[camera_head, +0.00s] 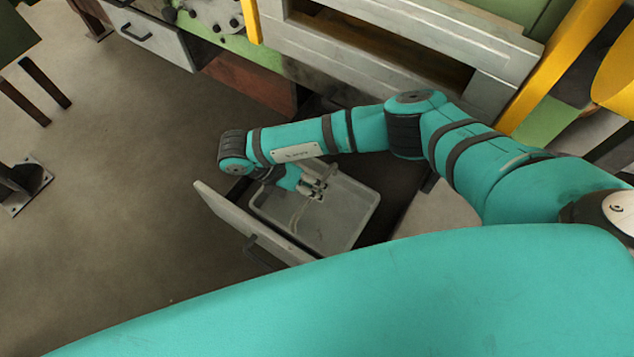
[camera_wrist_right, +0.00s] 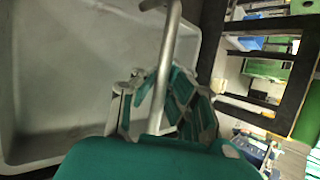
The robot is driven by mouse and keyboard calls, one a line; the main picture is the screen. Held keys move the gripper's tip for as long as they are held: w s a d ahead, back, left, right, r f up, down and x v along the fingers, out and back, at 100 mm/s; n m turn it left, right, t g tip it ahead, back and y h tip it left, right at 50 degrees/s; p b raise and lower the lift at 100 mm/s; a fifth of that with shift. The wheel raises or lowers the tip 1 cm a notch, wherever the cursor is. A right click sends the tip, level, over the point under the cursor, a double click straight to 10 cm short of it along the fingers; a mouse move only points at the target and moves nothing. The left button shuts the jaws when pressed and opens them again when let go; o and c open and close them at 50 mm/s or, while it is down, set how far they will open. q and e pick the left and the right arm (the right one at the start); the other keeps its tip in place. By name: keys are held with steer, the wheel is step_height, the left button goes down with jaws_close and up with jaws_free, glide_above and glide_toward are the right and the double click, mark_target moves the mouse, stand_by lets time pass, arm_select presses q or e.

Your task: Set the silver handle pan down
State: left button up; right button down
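The silver handle pan (camera_head: 343,222) is a shallow grey rectangular tray with rounded corners, in the middle of the head view. It lies over or inside an open drawer (camera_head: 243,222); I cannot tell whether it touches the drawer bottom. In the right wrist view the pan (camera_wrist_right: 65,75) fills the left side. Its bent silver handle (camera_wrist_right: 170,45) runs down between the fingers of my right gripper (camera_wrist_right: 157,95), which look closed around it. In the head view my right gripper (camera_head: 318,189) is over the pan, its fingertips small. My left gripper is not in view.
The drawer's front panel with a dark handle (camera_head: 262,255) stands out to the left. Behind is the furnace with a grey-framed opening (camera_head: 385,45) and yellow posts. A closed drawer (camera_head: 150,38) is at the upper left.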

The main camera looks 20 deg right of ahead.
steer(key=shift+s+a+r, duration=0.2)
steer(key=shift+s, duration=0.2)
steer(key=shift+s+f, duration=0.1)
steer(key=c, duration=1.6)
jaws_free()
steer(key=shift+f, duration=0.15)
steer(key=shift+c, duration=0.2)
steer(key=shift+o, duration=0.8)
steer(key=shift+a+r, duration=0.1)
steer(key=shift+r, duration=0.3)
steer(key=v, duration=1.1)
steer(key=shift+a+r+p, duration=0.2)
steer(key=shift+a+p, duration=0.05)
steer(key=shift+p, duration=0.1)
steer(key=shift+a, duration=0.1)
